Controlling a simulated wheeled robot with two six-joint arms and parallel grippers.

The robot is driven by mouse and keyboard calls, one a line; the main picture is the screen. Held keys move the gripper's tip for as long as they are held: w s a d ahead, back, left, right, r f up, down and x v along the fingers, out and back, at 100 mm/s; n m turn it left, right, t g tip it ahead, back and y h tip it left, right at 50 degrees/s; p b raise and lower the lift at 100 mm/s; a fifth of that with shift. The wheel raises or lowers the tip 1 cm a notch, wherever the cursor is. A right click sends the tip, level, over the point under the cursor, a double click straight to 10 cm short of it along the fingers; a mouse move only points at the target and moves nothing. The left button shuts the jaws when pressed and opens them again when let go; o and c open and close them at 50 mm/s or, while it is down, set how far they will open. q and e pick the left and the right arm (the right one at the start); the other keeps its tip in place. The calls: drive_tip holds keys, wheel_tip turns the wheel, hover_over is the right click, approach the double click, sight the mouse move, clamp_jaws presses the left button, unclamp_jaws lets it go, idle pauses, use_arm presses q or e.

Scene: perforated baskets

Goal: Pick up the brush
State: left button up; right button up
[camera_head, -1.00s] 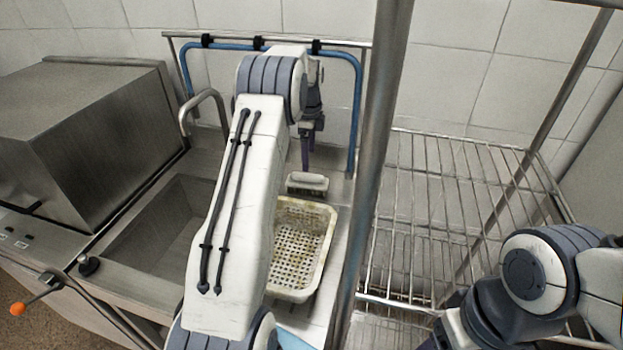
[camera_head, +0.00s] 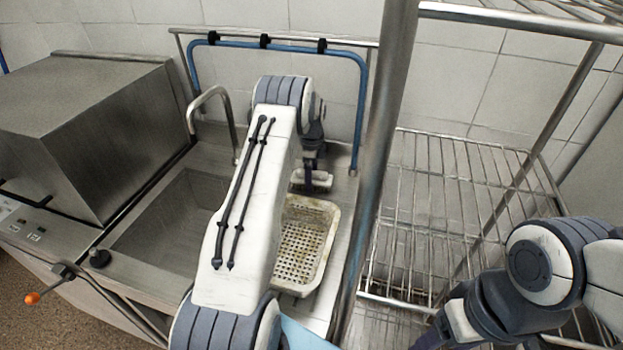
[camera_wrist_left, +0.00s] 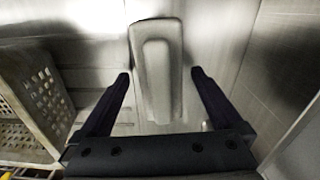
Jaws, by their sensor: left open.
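The brush (camera_head: 318,178), with a pale grey handle, lies on the steel counter behind the perforated basket. My left gripper (camera_head: 309,180) is down at it, and the gripper and arm partly hide it. In the left wrist view the brush (camera_wrist_left: 157,70) runs lengthwise between the two dark fingers of the open left gripper (camera_wrist_left: 157,88). A gap shows on each side, so neither finger appears to touch it. My right arm shows at the lower right of the head view, and its fingertips are not clearly visible.
The cream perforated basket (camera_head: 329,238) stands on the counter in front of the brush and also shows in the left wrist view (camera_wrist_left: 38,92). A sink (camera_head: 165,222) lies to the left. A steel post (camera_head: 378,160) and wire rack (camera_head: 440,215) stand to the right.

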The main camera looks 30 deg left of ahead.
use_arm(q)
drive_tip(key=c, duration=1.5)
drive_tip(key=shift+o, duration=0.2)
drive_tip(key=shift+r, duration=0.15)
